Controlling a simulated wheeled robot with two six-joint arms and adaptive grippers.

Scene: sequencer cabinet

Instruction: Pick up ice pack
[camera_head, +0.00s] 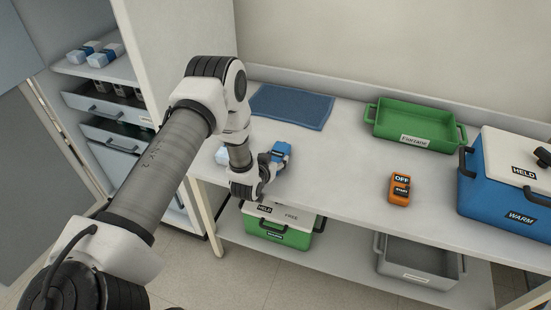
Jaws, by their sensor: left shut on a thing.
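My left arm reaches across the picture from the lower left to the front part of the white bench. Its gripper (272,161) is shut on a small blue pack (282,151), which looks like the ice pack. The wrist and fingers hide part of the pack, and I cannot tell whether it touches the bench top. Another pale, bluish pack (222,156) shows partly behind my arm, to the left of the gripper. My right gripper is not in view.
A blue mat (291,106) lies at the back of the bench (340,150). A green tray (412,125), an orange OFF device (400,189) and a blue cooler (505,190) stand to the right. A green box (278,232) and grey tray (418,262) sit below. An open cabinet (100,72) holds blue-white packs.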

